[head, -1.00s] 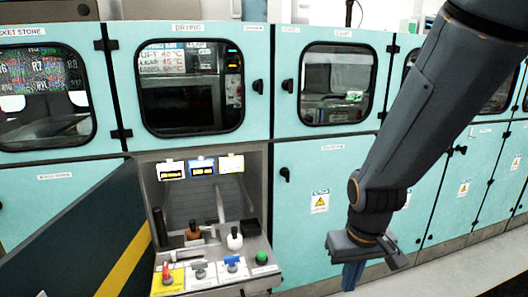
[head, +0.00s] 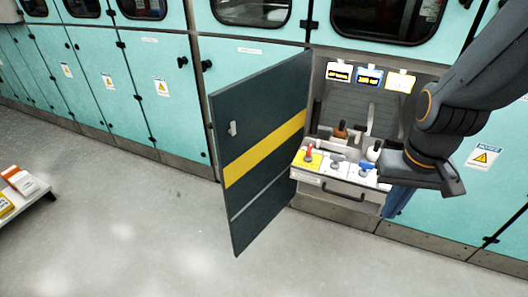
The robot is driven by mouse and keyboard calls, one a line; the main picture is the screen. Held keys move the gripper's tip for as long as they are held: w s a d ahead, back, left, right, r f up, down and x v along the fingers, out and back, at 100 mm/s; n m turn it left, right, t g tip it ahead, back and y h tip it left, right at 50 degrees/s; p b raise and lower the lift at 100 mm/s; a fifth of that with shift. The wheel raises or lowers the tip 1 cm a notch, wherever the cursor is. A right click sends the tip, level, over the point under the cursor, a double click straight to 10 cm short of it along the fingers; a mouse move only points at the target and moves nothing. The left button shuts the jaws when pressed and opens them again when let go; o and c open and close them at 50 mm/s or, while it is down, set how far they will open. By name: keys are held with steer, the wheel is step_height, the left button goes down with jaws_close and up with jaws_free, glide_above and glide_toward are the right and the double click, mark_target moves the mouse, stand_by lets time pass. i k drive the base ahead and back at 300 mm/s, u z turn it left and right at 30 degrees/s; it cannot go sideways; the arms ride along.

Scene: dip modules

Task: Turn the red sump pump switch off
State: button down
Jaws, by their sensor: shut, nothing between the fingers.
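The red switch (head: 308,153) stands on a yellow plate at the left end of the control shelf in the open cabinet bay. A grey-handled switch (head: 337,160) and a blue switch (head: 366,167) sit to its right on pale plates. My gripper (head: 397,204) points down at the right end of the shelf, in front of it in the picture, well right of the red switch. Its blue fingers are together and empty. My arm hides the right end of the shelf. Whether the gripper touches the shelf, I cannot tell.
The dark cabinet door (head: 262,150) with a yellow stripe stands swung open left of the bay. A drawer handle (head: 345,191) runs below the switches. A low platform (head: 20,192) with cards is at far left. The grey floor in front is clear.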

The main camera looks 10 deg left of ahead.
mark_target(308, 153)
steer(key=u, duration=0.9)
steer(key=i, duration=0.9)
steer(key=u, duration=0.35)
